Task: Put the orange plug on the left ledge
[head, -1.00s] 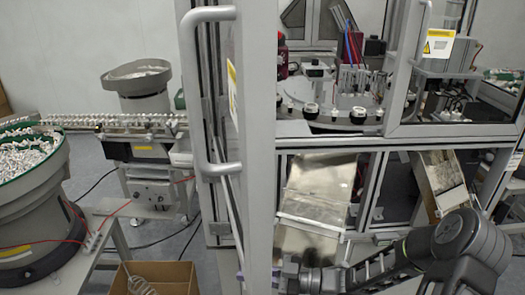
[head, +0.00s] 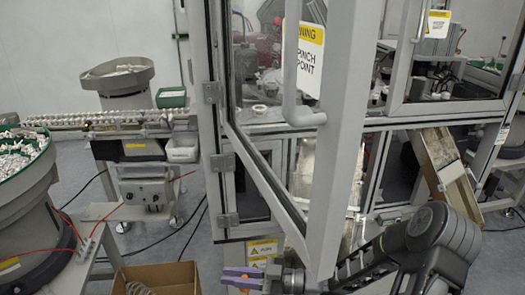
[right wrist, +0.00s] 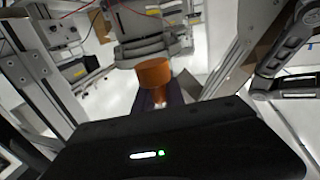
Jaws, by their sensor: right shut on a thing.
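The orange plug (right wrist: 153,73) shows in the middle of the right wrist view, above dark gripper fingers and in their grasp. My right gripper (head: 238,278) is low in the head view, just left of the door's lower edge. My left gripper is in neither current view. I cannot tell which surface is the left ledge.
A framed glass door (head: 345,130) with a warning sign stands ajar in front of the machine, close to my right arm. A cardboard box (head: 158,279) lies below left. A green-rimmed bowl feeder (head: 22,205) stands at the left. Floor shows between them.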

